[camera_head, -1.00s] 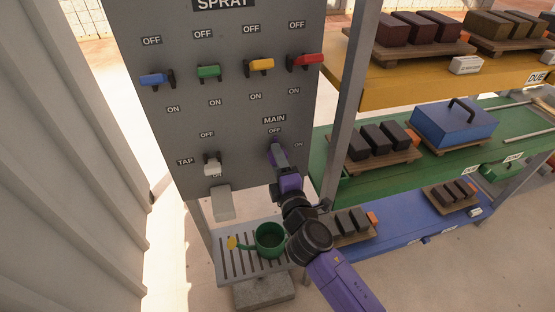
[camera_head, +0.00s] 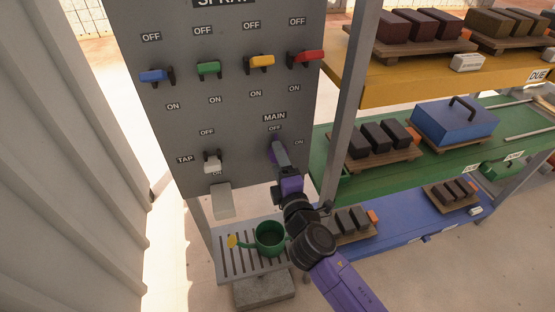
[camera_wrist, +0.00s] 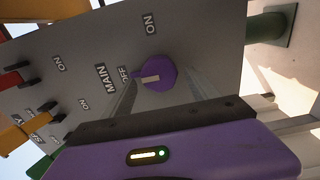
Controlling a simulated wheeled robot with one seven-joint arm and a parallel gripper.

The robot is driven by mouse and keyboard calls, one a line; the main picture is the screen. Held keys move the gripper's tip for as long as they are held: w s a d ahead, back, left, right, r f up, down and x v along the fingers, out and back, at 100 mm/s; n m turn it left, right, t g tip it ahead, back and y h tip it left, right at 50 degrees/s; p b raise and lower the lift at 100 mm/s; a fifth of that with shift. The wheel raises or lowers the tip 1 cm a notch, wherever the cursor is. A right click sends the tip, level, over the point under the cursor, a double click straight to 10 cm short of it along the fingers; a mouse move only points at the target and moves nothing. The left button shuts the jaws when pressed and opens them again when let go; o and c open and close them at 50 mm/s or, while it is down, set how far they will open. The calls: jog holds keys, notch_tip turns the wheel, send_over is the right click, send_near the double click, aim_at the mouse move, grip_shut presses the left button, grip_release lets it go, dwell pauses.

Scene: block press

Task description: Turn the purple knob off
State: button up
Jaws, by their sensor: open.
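The purple knob (camera_wrist: 157,73) is on the grey panel, under the MAIN label, in the wrist view. Its pale pointer bar lies toward the OFF label (camera_wrist: 122,73) and away from the ON label (camera_wrist: 151,23). My gripper (camera_wrist: 160,82) is open, with its grey fingers to either side of the knob. I cannot tell whether they touch it. In the head view my gripper (camera_head: 281,157) is at the panel's lower right, and its fingers hide most of the knob.
Blue (camera_head: 154,76), green (camera_head: 208,68), yellow (camera_head: 260,61) and red (camera_head: 306,56) handles line the panel above. A white TAP handle (camera_head: 212,163) is at left. A green watering can (camera_head: 270,238) stands below on a slatted tray. Shelves with dark blocks stand right, behind a grey post (camera_head: 347,110).

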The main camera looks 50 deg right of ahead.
jog(key=b+v, duration=0.1)
jog(key=v, duration=0.5)
jog(key=shift+s+b, duration=0.2)
jog(key=shift+b, duration=0.15)
jog(key=shift+a, duration=0.2)
